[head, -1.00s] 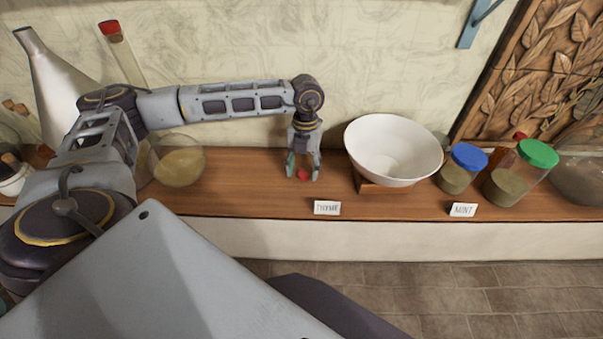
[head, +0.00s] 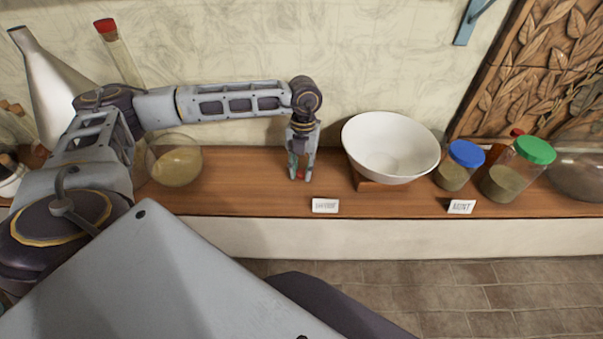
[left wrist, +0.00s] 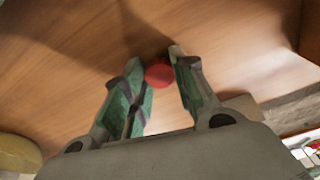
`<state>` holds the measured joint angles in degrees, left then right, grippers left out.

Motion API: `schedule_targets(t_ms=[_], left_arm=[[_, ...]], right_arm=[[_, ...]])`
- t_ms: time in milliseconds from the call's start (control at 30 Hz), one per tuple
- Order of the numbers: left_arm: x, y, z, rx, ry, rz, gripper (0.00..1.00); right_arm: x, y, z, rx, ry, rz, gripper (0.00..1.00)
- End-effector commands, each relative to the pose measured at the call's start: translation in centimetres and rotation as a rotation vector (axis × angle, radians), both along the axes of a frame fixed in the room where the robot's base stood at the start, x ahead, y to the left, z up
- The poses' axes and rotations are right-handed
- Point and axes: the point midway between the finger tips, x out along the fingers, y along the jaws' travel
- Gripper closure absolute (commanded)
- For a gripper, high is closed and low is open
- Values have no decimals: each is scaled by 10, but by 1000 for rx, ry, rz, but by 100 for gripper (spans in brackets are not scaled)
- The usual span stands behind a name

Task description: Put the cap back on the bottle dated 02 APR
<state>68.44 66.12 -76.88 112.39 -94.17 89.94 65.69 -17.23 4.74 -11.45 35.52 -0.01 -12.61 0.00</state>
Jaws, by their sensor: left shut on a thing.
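My left gripper (head: 300,178) points down at the wooden shelf (head: 240,190), between the glass bowl and the white bowl. Its fingers are shut on a small round red cap (head: 300,175). In the left wrist view, the red cap (left wrist: 158,74) sits between the fingertips (left wrist: 160,72), against the wood or just above it; I cannot tell which. No date label can be read in any view, so I cannot pick out the bottle dated 02 APR. My right gripper is not in view.
A white bowl (head: 390,135) stands on a wooden block to the right. A glass bowl (head: 176,162) is to the left. Blue-lidded (head: 455,170) and green-lidded (head: 510,180) jars stand farther right. Small cards (head: 325,205) line the front edge.

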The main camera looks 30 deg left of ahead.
Motion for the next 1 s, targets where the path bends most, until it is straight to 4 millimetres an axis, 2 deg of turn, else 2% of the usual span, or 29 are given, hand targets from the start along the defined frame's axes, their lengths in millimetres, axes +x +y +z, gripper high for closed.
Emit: schedule_targets(t_ms=[467, 767, 1000], left_arm=[[0, 0, 5, 0, 0, 0, 80], [0, 0, 28, 0, -1, -1, 80], [0, 0, 56, -1, 0, -1, 80]], right_arm=[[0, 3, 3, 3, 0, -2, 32], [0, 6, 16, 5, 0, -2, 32], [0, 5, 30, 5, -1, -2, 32]])
